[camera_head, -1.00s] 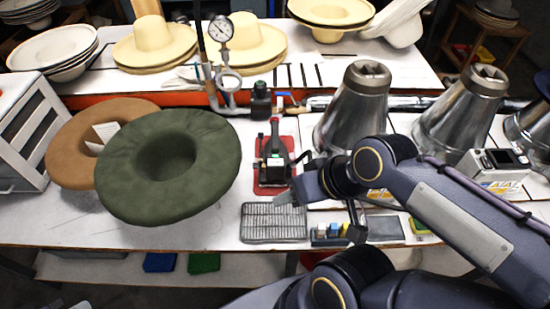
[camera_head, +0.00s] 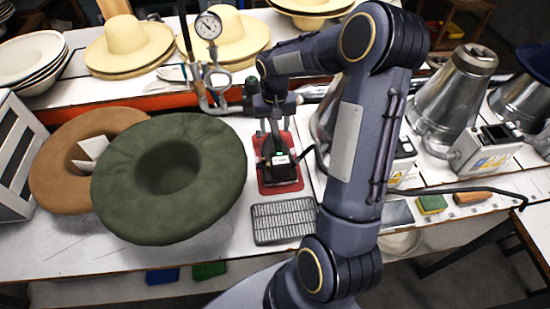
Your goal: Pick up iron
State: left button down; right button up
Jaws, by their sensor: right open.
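The iron (camera_head: 277,158) is a dark, black-topped tool with a small pale label. It stands on a red mat (camera_head: 281,187) in the middle of the table. My right gripper (camera_head: 272,112) is open and points down at the far, handle end of the iron. It partly hides the handle. I cannot tell whether the fingers touch the handle or are only above it. My left gripper is not in view.
A green hat (camera_head: 215,190) and a brown hat (camera_head: 55,170) lie left of the iron. A wire rack (camera_head: 284,221) lies in front of it. A pressure gauge (camera_head: 208,26) on pipes stands behind. Metal cones (camera_head: 452,90) stand to the right, partly behind my right arm.

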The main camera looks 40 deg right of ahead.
aim_at(277, 140)
jog(key=f+b, duration=0.1)
jog(key=f, duration=0.1)
jog(key=f+b, duration=0.1)
jog(key=f, duration=0.1)
jog(key=f+b, duration=0.1)
jog(key=f, duration=0.1)
jog(key=shift+s+d+f+b, duration=0.2)
jog(key=shift+s+f+b, duration=0.15)
jog(key=shift+s+b, duration=0.05)
jog(key=shift+r, duration=0.1)
grip_shut()
jog(key=shift+r, duration=0.2)
